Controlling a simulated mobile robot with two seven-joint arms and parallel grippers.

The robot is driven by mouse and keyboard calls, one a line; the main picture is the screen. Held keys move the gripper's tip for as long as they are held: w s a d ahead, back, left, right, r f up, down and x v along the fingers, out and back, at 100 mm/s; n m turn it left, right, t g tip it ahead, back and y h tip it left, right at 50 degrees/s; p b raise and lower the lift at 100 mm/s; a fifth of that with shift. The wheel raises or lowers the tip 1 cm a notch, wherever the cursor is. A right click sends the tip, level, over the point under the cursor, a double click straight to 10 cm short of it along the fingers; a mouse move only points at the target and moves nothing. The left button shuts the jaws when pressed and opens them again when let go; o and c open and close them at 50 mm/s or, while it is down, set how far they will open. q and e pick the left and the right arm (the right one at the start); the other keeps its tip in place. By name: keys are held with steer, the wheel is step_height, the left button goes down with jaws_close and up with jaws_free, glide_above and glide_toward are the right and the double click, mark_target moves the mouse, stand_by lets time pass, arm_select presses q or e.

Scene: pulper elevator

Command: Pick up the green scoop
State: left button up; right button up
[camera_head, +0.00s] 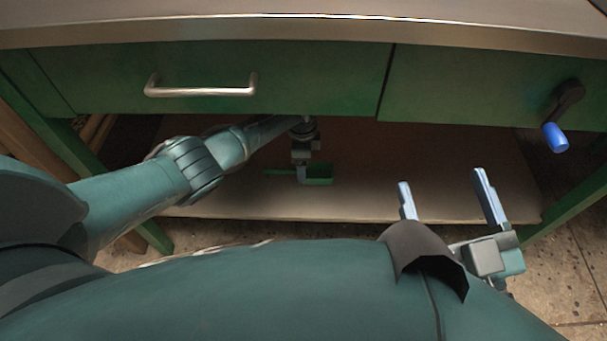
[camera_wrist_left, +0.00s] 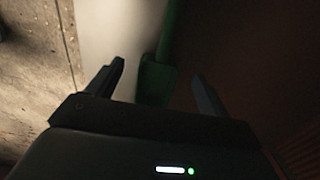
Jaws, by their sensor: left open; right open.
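The green scoop (camera_head: 319,174) lies on the low shelf under the green bench in the head view, with its thin handle pointing left. My left arm reaches in under the drawers, and my left gripper (camera_head: 301,175) is at the scoop, partly covering it. In the left wrist view the scoop (camera_wrist_left: 155,82) shows between the two open fingers of my left gripper (camera_wrist_left: 160,85), closer to the left finger. Whether a finger touches it I cannot tell. My right gripper (camera_head: 440,190) is open and empty in front of the shelf's right part.
The shelf board (camera_head: 400,165) is otherwise bare. Above it are a green drawer with a metal handle (camera_head: 200,91) and a panel with a blue-knobbed crank (camera_head: 556,138). Green legs (camera_head: 570,205) stand at the sides. The worktop edge (camera_head: 330,30) overhangs everything.

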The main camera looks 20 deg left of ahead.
mark_target(317, 173)
arm_select(q)
step_height(317, 173, down, 4)
steer(key=shift+f+b, duration=0.1)
steer(key=shift+b, duration=1.1)
steer(key=shift+f, duration=0.25)
arm_select(e)
steer(key=r+n+y, duration=0.1)
steer(key=w+r+n+t+y, duration=0.1)
steer(key=r, duration=0.1)
steer(key=shift+d+t, duration=0.1)
steer(key=shift+t, duration=0.2)
arm_select(q)
steer(key=shift+w, duration=0.1)
steer(key=shift+c, duration=0.4)
steer(key=c, duration=1)
steer(key=shift+r, duration=0.15)
